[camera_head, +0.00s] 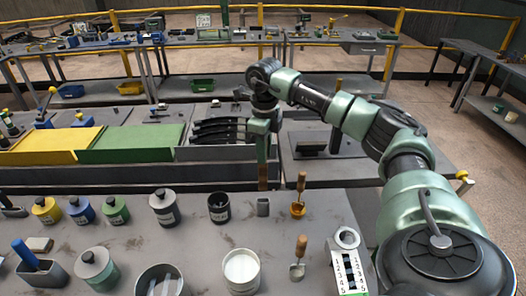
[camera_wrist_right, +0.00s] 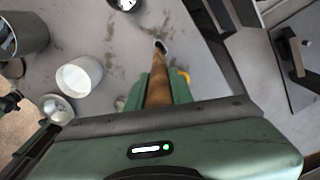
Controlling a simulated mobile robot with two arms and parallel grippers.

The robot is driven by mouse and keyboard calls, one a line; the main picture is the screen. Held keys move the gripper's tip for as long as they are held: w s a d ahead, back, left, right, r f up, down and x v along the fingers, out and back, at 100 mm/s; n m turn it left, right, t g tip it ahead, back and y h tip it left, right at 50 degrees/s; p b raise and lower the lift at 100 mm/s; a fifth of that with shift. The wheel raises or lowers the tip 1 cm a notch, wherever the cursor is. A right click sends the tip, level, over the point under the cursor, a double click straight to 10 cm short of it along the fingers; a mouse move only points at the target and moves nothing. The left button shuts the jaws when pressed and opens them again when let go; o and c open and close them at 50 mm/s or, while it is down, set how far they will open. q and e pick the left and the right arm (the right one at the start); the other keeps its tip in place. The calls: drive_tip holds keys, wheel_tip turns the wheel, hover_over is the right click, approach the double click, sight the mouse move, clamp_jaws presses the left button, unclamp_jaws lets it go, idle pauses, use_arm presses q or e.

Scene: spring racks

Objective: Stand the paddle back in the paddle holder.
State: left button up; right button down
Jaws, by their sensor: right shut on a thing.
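The paddle (camera_head: 262,172) is a long brown wooden piece, held roughly upright above the near bench. My right gripper (camera_head: 262,143) is shut on it. In the right wrist view the paddle (camera_wrist_right: 159,88) runs away between the green fingers (camera_wrist_right: 157,92) and narrows to a small pale and dark end. My left gripper is not in view.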

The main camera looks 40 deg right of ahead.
drive_tip(key=shift+w+d+f, duration=0.15)
drive_tip(key=shift+d+f, duration=0.05)
drive_tip(key=shift+f, duration=0.4)
drive_tip(key=shift+a+f+b, duration=0.1)
drive_tip(key=shift+f+b, duration=0.7)
drive_tip(key=shift+f, duration=0.15)
drive_tip(key=shift+f+b, duration=0.4)
drive_tip(key=shift+f, duration=0.4)
drive_tip(key=shift+r, duration=0.1)
